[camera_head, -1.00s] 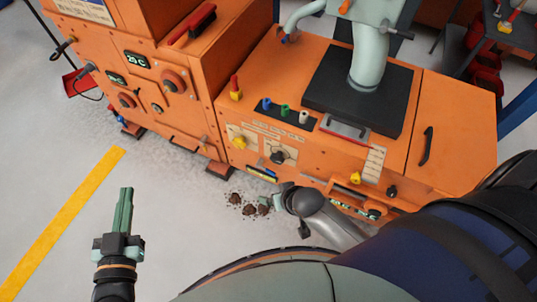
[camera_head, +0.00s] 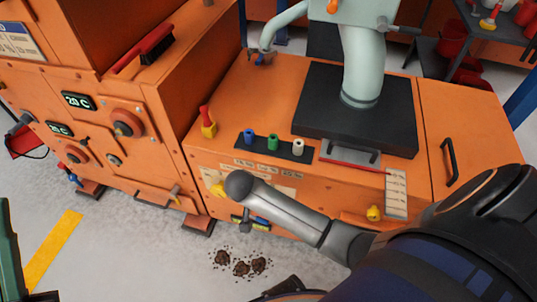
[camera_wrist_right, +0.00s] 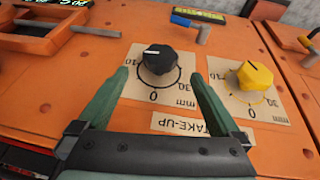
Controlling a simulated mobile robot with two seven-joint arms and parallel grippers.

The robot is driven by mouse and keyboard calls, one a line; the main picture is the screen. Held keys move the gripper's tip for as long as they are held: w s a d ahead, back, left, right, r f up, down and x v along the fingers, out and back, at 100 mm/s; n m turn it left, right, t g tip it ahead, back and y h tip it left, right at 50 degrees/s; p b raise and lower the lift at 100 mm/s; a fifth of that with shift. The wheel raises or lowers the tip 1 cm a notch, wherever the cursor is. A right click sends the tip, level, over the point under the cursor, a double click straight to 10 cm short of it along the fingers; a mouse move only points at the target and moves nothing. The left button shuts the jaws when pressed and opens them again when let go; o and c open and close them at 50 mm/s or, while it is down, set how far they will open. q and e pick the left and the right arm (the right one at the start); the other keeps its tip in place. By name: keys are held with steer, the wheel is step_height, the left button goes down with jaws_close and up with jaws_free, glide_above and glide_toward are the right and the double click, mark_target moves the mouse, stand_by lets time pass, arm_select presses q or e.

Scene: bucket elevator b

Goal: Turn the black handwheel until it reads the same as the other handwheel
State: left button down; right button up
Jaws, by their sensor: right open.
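The black handwheel (camera_wrist_right: 157,60) is on a pale dial plate with 0, 10, 30 and mm, seen upside down in the right wrist view. A pale mark shows on its top. My right gripper (camera_wrist_right: 165,66) is open, its green fingers on either side of the handwheel with no clear grip. The yellow handwheel (camera_wrist_right: 254,76) is on a similar plate to the right; its exact reading is unclear. In the head view the yellow handwheel (camera_head: 217,189) shows left of my right arm, which hides the black one. My left gripper (camera_head: 10,250) is cut off at the left edge.
A TAKE-UP label (camera_wrist_right: 190,123) is below the dials in the wrist view. On the orange machine (camera_head: 258,97) are blue, green and white knobs (camera_head: 272,142) and a red-and-yellow switch (camera_head: 208,122). Dark clumps (camera_head: 240,267) lie on the grey floor.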

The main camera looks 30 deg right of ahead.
arm_select(q)
steer(key=shift+n, duration=0.5)
steer(key=f+b, duration=0.3)
steer(key=f, duration=0.2)
steer(key=shift+w+d+b, duration=0.15)
steer(key=shift+d+b, duration=0.05)
steer(key=shift+b, duration=0.2)
arm_select(e)
steer(key=x, duration=0.8)
steer(key=shift+d+f, duration=0.1)
steer(key=shift+f, duration=0.2)
